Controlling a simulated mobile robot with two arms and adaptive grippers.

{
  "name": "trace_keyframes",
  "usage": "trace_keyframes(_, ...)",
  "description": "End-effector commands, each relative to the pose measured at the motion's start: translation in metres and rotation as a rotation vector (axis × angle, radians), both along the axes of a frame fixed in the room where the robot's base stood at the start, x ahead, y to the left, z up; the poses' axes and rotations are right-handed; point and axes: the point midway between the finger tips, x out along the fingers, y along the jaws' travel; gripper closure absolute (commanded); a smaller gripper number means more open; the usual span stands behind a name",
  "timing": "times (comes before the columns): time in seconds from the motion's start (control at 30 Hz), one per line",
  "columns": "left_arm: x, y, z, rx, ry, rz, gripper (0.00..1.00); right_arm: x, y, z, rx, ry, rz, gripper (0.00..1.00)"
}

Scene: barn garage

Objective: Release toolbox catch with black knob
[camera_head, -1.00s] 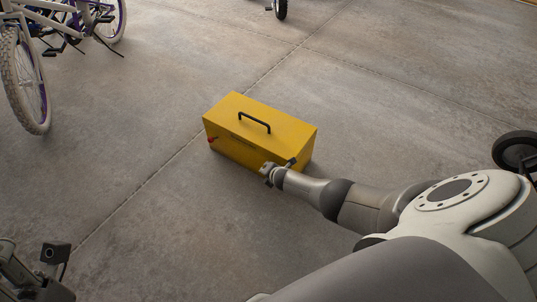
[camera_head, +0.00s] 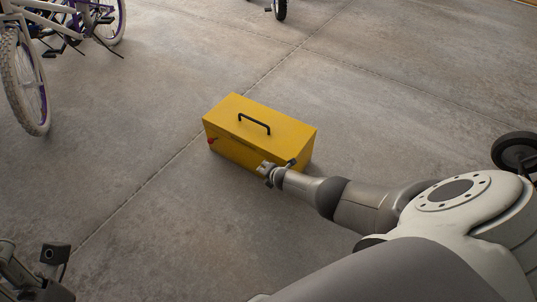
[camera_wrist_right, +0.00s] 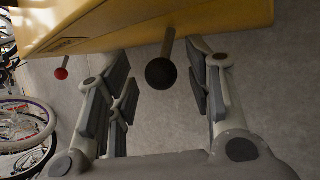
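The yellow toolbox (camera_head: 262,125) stands on the floor with a black handle on its lid. In the right wrist view its yellow edge (camera_wrist_right: 150,22) spans the top. A catch lever with a black knob (camera_wrist_right: 161,74) sticks out from it, and a catch with a red knob (camera_wrist_right: 62,73) is further left. My right gripper (camera_head: 264,170) is at the toolbox's front right. In the right wrist view my right gripper (camera_wrist_right: 160,98) is open, with the black knob between its fingers; contact does not show. My left gripper (camera_head: 52,262) is at the lower left, away from the toolbox.
A bicycle (camera_head: 36,75) stands at the upper left. A small wheel (camera_head: 279,9) is at the top and a dark wheel (camera_head: 515,151) at the right edge. The concrete floor (camera_head: 140,165) around the toolbox is clear.

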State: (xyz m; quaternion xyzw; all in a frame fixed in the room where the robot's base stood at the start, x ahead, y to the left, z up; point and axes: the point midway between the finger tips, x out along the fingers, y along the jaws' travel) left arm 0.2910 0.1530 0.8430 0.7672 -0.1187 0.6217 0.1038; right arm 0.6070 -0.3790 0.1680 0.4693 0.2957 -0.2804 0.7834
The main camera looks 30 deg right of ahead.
Motion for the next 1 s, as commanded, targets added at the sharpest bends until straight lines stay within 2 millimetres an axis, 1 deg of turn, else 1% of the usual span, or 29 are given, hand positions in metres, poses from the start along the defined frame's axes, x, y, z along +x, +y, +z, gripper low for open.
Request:
trace_keyframes(0.27,0.000,0.001,0.002,-0.002,-0.006,0.002,0.60,0.000,-0.001,0.001,-0.002,-0.002,0.000,0.53)
trace_keyframes(0.57,0.000,0.000,0.001,-0.001,-0.003,0.001,0.60,0.001,-0.007,0.013,-0.013,-0.015,-0.003,0.53)
trace_keyframes(0.77,0.000,0.000,0.001,0.000,-0.002,0.001,0.60,-0.005,-0.005,0.019,-0.011,-0.015,-0.003,0.53)
trace_keyframes(1.0,0.000,0.000,0.000,0.000,-0.002,0.001,0.60,-0.021,0.004,0.021,-0.002,0.000,0.004,0.53)
